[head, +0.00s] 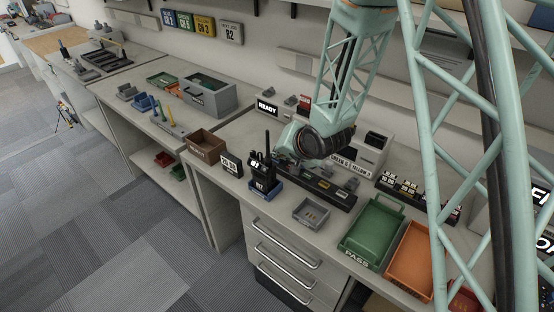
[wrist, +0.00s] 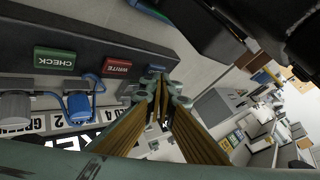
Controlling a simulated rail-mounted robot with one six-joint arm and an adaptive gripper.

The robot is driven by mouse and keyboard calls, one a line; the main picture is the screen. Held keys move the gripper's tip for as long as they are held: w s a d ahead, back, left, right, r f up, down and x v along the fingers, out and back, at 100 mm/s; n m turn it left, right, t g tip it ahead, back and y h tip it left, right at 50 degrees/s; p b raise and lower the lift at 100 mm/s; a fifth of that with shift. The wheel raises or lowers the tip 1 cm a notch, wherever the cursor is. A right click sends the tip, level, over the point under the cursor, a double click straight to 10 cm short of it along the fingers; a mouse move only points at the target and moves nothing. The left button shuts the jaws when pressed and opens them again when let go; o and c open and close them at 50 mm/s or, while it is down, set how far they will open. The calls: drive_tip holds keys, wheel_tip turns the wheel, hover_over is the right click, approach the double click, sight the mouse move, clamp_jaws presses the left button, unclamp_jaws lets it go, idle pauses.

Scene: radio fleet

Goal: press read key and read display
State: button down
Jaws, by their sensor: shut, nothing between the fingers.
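In the wrist view a dark panel (wrist: 70,22) carries a green CHECK key (wrist: 54,58), a red WRITE key (wrist: 117,67) and a bluish key (wrist: 154,71) whose label I cannot read. My gripper (wrist: 160,92) is shut and empty, its fingertips right by the bluish key and partly covering it. I cannot tell whether they touch it.
A black radio (head: 262,172) stands upright in a blue holder (head: 265,190) on the bench. A grey tray (head: 311,213), a green PASS tray (head: 372,232) and an orange tray (head: 410,262) lie to the right. A brown box (head: 205,146) stands left.

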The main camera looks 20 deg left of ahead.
sight(279, 160)
drive_tip(key=shift+r, duration=0.15)
drive_tip(key=shift+r+p, duration=0.6)
drive_tip(key=shift+r, duration=0.05)
drive_tip(key=shift+r, duration=0.15)
drive_tip(key=shift+r+p, duration=1.8)
drive_tip(key=shift+r, duration=0.55)
drive_tip(key=shift+d+r, duration=0.1)
